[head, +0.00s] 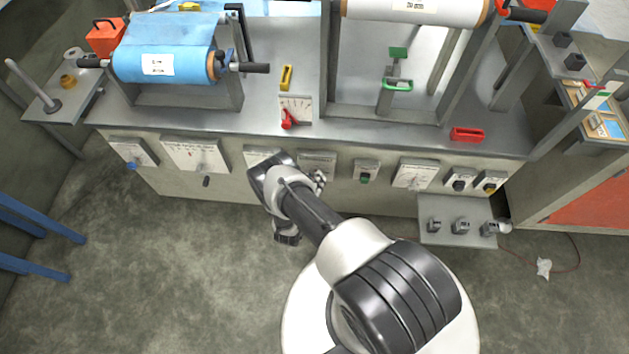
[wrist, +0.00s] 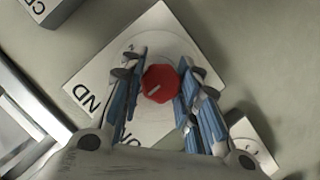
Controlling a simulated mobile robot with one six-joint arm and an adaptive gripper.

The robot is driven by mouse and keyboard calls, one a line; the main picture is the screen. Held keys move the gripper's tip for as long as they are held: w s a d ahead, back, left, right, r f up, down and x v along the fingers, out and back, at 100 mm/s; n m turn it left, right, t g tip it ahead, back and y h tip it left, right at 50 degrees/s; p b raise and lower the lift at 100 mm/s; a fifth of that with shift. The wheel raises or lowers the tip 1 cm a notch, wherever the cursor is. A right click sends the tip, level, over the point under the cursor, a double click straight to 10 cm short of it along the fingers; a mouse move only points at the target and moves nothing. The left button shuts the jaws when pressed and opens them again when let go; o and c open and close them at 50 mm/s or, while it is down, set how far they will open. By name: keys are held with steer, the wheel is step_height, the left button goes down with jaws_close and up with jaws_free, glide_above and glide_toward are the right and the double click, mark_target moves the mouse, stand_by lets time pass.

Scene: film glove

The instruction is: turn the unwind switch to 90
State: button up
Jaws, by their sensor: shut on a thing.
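The unwind switch is a red knob (wrist: 160,83) with a pale index line, on a whitish plate (wrist: 95,75) on the bench front.
A green button box (head: 366,171) and a dial panel (head: 416,174) sit to the right on the bench front. A dial panel (head: 196,154) is to the left. A low grey shelf (head: 457,238) with several small parts sticks out at the right.

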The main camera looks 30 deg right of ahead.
steer(key=m+y+p, duration=0.1)
steer(key=m, duration=0.2)
steer(key=shift+s+d+r+t+y+p, duration=0.1)
steer(key=shift+t+y+p, duration=0.2)
steer(key=shift+y+p, duration=0.1)
steer(key=m+t+y+p, duration=0.1)
steer(key=m, duration=0.2)
steer(key=shift+y, duration=0.4)
steer(key=m+t+y, duration=0.1)
steer(key=m, duration=0.2)
steer(key=shift+t+y, duration=0.3)
steer(key=shift+y, duration=0.1)
steer(key=shift+m+t+y+b, duration=0.65)
steer(key=shift+m+t, duration=0.25)
steer(key=shift+m, duration=0.7)
steer(key=o, duration=1.1)
